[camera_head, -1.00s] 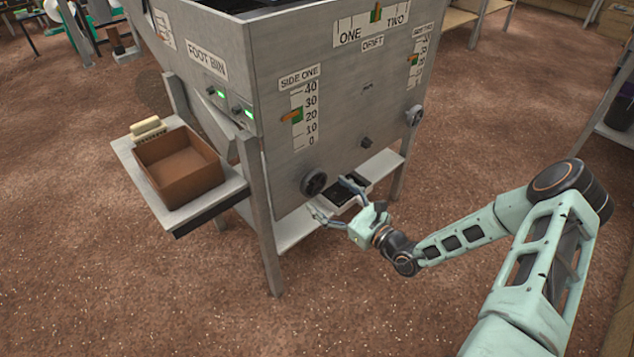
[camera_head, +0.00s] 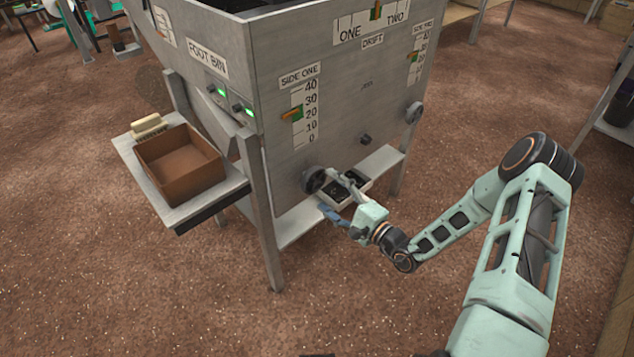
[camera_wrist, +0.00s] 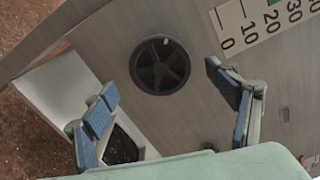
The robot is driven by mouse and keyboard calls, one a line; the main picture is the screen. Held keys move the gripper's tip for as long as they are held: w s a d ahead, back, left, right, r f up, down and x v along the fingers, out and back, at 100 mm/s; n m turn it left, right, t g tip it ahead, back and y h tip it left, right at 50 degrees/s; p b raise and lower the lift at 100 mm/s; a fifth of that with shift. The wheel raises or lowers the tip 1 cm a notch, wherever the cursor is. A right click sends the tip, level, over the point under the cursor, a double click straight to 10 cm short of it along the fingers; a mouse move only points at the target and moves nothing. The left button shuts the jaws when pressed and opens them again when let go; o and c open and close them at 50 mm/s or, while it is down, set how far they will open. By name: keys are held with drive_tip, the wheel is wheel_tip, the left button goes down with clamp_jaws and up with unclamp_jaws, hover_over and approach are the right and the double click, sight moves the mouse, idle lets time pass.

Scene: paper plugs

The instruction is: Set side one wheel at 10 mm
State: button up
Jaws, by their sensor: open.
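The side one wheel is a black spoked handwheel (camera_head: 314,181) low on the front panel of the grey metal machine. It also shows in the wrist view (camera_wrist: 160,66), ahead of my fingers and between their lines. Above it is the side one scale (camera_head: 304,114), marked 0 to 40, with an orange and green pointer (camera_head: 292,114) at about 20. My gripper (camera_head: 330,192) is open and empty, close in front of the wheel. In the wrist view its blue-padded fingers (camera_wrist: 168,105) are spread wide, and neither appears to touch the wheel.
A brown box (camera_head: 182,163) sits on a side shelf at the left. A white tray (camera_head: 346,190) with dark contents lies on the low shelf behind my gripper. A smaller knob (camera_head: 366,139) and another wheel (camera_head: 415,113) are farther right on the panel. The front floor is clear.

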sight(316, 182)
drive_tip(key=shift+n, duration=0.4)
drive_tip(key=shift+x, duration=2)
drive_tip(key=shift+c, duration=0.2)
drive_tip(key=c, duration=1.1)
